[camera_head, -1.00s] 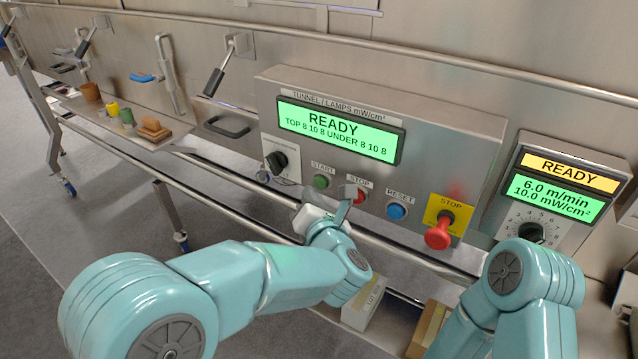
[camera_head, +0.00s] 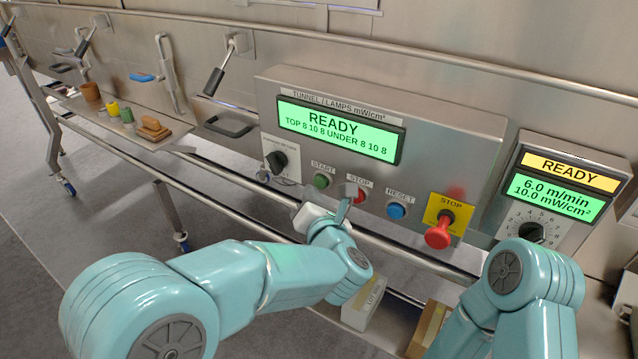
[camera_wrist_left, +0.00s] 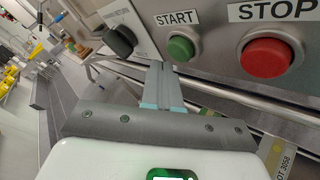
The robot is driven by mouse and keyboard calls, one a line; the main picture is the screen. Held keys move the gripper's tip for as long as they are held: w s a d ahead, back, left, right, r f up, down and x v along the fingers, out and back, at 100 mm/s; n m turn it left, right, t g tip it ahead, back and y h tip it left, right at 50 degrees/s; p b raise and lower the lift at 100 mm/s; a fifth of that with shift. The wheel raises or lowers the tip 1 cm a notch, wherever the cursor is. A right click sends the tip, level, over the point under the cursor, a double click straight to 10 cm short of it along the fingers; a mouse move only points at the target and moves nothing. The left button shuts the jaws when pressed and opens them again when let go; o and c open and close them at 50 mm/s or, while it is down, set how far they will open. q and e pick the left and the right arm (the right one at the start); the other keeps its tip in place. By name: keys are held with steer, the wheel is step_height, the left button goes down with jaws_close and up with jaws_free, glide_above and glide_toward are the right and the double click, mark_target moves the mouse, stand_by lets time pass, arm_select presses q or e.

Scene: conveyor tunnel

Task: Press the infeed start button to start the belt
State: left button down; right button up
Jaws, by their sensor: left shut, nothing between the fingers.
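The green START button (camera_head: 321,181) sits on the lower front of the steel control panel (camera_head: 478,140), under its START label. It also shows in the left wrist view (camera_wrist_left: 181,48), just beyond and right of the fingertips. My left gripper (camera_head: 343,208) is shut and empty, in front of the panel below the red STOP button (camera_head: 360,194). In the left wrist view the closed fingers (camera_wrist_left: 161,72) point toward the panel, and I cannot tell the exact gap to the button. The panel screen (camera_head: 338,131) reads READY. My right gripper is out of view.
A blue RESET button (camera_head: 396,211) and a red STOP mushroom button (camera_head: 438,234) sit right of START. A black rotary knob (camera_head: 276,161) is at left. A steel rail (camera_head: 400,250) runs below the panel. Boxes (camera_head: 428,325) stand underneath.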

arm_select(q)
steer(key=shift+w+d, duration=0.2)
steer(key=shift+w, duration=0.1)
steer(key=shift+w+d+b, duration=0.3)
steer(key=shift+w+d, duration=0.05)
steer(key=shift+w, duration=0.05)
stand_by(0.8)
stand_by(0.3)
steer(key=shift+s+a+b, duration=0.6)
steer(key=shift+s+b, duration=0.15)
steer(key=shift+b, duration=0.15)
